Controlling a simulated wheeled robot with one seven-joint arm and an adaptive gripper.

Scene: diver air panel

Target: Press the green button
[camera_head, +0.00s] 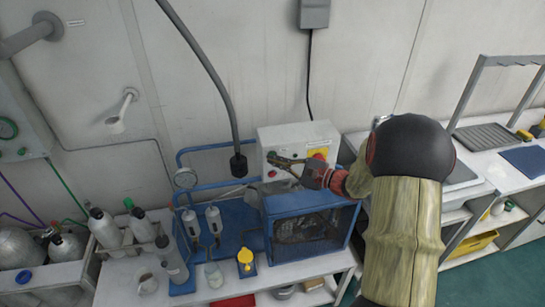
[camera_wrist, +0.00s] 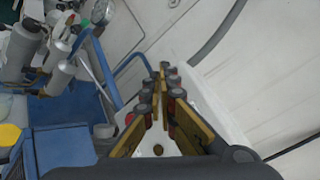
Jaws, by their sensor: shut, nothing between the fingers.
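A white control box (camera_head: 298,135) stands at the back of the bench against the wall. A red button on a yellow plate (camera_head: 318,153) is on its front, at the right. I cannot make out the green button in either view; my gripper covers part of the box front. My gripper (camera_head: 272,158) is shut and empty, its tips in front of the left part of the box face. I cannot tell whether they touch it. In the wrist view the fingers (camera_wrist: 165,72) meet at their tips over the pale box (camera_wrist: 208,98).
A blue-framed case (camera_head: 312,202) stands below the box. Blue tubing with a gauge (camera_head: 185,178), grey bottles (camera_head: 108,229) and a yellow-topped item (camera_head: 246,258) are to the left. A thick grey hose (camera_head: 212,75) hangs down the wall close to the gripper's left.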

